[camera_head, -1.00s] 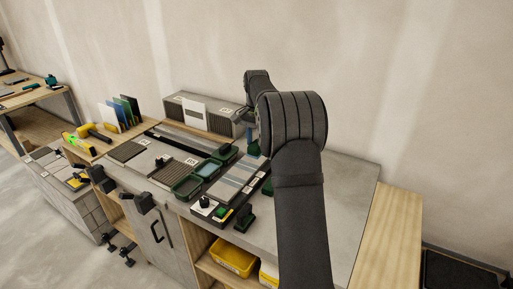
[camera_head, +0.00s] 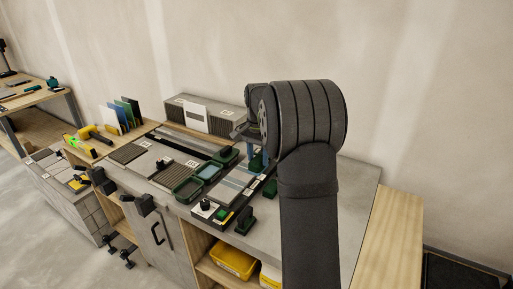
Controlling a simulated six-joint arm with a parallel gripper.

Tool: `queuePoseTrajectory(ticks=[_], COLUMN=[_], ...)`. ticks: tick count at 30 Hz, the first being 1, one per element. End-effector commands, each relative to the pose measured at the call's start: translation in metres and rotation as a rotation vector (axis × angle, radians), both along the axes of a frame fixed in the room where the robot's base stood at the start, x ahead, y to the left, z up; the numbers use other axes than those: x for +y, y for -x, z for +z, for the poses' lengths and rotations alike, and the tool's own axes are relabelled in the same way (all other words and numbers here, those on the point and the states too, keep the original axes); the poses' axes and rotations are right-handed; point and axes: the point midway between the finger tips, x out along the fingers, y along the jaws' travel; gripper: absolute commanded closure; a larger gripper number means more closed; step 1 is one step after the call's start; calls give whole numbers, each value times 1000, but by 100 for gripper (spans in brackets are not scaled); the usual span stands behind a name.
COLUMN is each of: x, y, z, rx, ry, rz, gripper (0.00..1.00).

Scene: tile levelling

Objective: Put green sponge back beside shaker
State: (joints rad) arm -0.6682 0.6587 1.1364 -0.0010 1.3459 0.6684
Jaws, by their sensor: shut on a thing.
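My gripper (camera_head: 257,153) is partly hidden by my own arm, over the far right part of the grey worktop. It is shut on a small dark green block (camera_head: 256,163), which looks like the green sponge; its outline is small and unclear. I cannot tell whether the block touches the surface below. I cannot clearly pick out the shaker; a small white piece with a black knob (camera_head: 205,205) stands at the front of the bench, left of a green and yellow item (camera_head: 222,214).
Green trays (camera_head: 187,189) lie left of my gripper. Dark green handled pieces (camera_head: 243,220) stand near the front edge. A grey ribbed box (camera_head: 211,115) stands along the wall. The worktop's right part (camera_head: 355,190) is bare.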

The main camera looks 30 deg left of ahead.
Motion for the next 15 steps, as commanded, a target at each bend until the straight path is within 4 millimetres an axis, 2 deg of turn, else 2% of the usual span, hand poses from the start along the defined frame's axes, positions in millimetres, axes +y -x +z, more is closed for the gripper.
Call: queuePoseTrajectory(ticks=[1,6,9,15], x=[-8,-28,-36,-42], y=[12,42,53,62], z=[-2,-13,-17,-24], rx=[1,1,1,0], ry=[1,1,1,0], rz=[1,1,1,0], gripper=[82,82,82,82])
